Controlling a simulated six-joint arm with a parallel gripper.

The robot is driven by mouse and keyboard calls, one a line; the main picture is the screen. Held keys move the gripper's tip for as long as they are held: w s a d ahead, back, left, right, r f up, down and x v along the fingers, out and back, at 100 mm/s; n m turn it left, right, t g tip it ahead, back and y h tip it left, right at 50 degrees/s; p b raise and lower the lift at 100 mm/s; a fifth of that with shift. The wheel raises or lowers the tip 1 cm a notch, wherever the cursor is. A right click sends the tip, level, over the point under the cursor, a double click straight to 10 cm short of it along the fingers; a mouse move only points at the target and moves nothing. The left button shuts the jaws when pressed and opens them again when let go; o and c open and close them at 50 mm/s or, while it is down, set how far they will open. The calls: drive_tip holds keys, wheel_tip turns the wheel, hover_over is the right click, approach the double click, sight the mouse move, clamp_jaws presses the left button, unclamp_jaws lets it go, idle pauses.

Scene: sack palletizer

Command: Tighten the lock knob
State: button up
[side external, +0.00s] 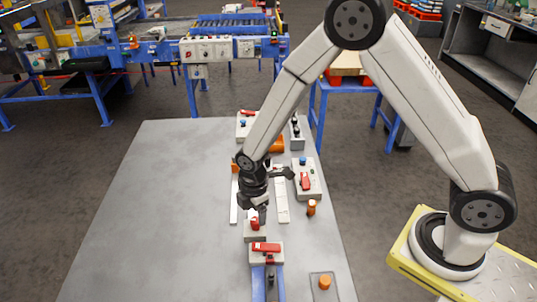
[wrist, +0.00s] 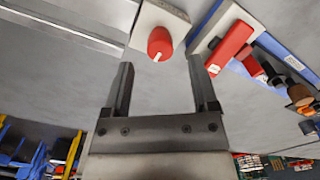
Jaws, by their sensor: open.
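A red knob with a white mark, which looks like the lock knob (wrist: 159,41), sits on a pale block (wrist: 150,16) in the wrist view. In the side view the red knob (side external: 255,224) is on its small block, just below my gripper (side external: 259,212). My gripper (wrist: 160,66) is open in the wrist view, with its two fingers apart and nothing between them. The knob appears just beyond the fingertips, roughly centred between them. I cannot tell from these views whether a finger touches it.
A red lever (side external: 265,246) on another block stands close in front, over a blue rail (side external: 258,284). A box with a red handle (side external: 306,182) and an orange knob (side external: 311,207) are to the right. The left of the grey table (side external: 160,220) is clear.

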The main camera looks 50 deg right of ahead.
sight(255, 220)
drive_tip(key=shift+f, duration=1.95)
clamp_jaws()
